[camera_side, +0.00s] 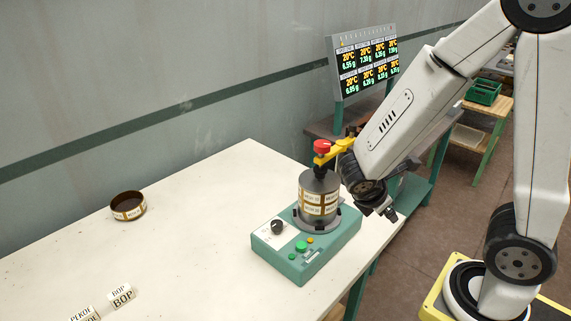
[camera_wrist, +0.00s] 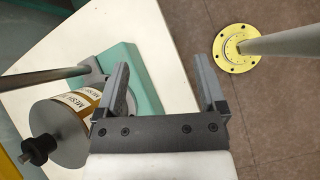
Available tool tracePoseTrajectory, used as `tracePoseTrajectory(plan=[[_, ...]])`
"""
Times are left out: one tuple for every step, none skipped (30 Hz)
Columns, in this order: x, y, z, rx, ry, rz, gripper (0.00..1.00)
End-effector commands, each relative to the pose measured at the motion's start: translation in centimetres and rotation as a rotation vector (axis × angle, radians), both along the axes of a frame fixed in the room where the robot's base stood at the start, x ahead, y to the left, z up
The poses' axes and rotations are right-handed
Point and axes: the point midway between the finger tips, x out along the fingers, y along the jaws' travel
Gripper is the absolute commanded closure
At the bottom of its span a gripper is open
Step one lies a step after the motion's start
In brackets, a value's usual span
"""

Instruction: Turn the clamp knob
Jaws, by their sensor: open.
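A green shaker base (camera_side: 305,253) stands on the pale table with a grey sieve stack (camera_side: 319,188) on it. A red knob (camera_side: 321,146) on a yellow arm sits above the stack, with a black knob (camera_side: 319,170) just below it. The wrist view shows a black knob (camera_wrist: 38,149) on the stack's lid, at lower left. I cannot tell which of these knobs is the clamp knob. My gripper (camera_wrist: 161,70) is open and empty, with the stack to the left of its fingers. In the side view my gripper (camera_side: 386,208) hangs right of the stack, apart from it.
The base panel has a black dial (camera_side: 277,227) and green buttons (camera_side: 301,246). A round sieve (camera_side: 128,206) and label blocks (camera_side: 122,296) lie on the left of the table. A display (camera_side: 365,64) stands behind. The table's middle is clear.

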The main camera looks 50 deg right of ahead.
Motion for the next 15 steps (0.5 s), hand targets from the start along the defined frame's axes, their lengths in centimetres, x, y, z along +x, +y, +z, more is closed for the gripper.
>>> tracePoseTrajectory(plan=[[-0.3,0.0,-0.2,0.031,-0.017,-0.036,0.1],[-0.4,0.1,-0.3,0.052,-0.028,-0.057,0.1],[-0.5,0.1,-0.5,0.076,-0.042,-0.083,0.1],[-0.6,0.2,-0.7,0.096,-0.054,-0.104,0.1],[-0.7,0.3,-0.8,0.113,-0.064,-0.124,0.1],[-0.8,0.3,-0.9,0.137,-0.08,-0.149,0.1],[-0.9,0.4,-1.0,0.154,-0.092,-0.169,0.1],[-0.9,0.5,-1.1,0.17,-0.104,-0.185,0.1],[-0.9,0.6,-1.2,0.189,-0.118,-0.208,0.1],[-1.0,0.6,-1.3,0.203,-0.129,-0.224,0.1],[-1.0,0.6,-1.3,0.215,-0.138,-0.239,0.1],[-1.0,0.7,-1.4,0.231,-0.151,-0.255,0.1],[-1.0,0.8,-1.4,0.24,-0.158,-0.268,0.1],[-1.0,0.8,-1.5,0.248,-0.166,-0.277,0.1],[-1.0,0.8,-1.5,0.258,-0.175,-0.289,0.1]])
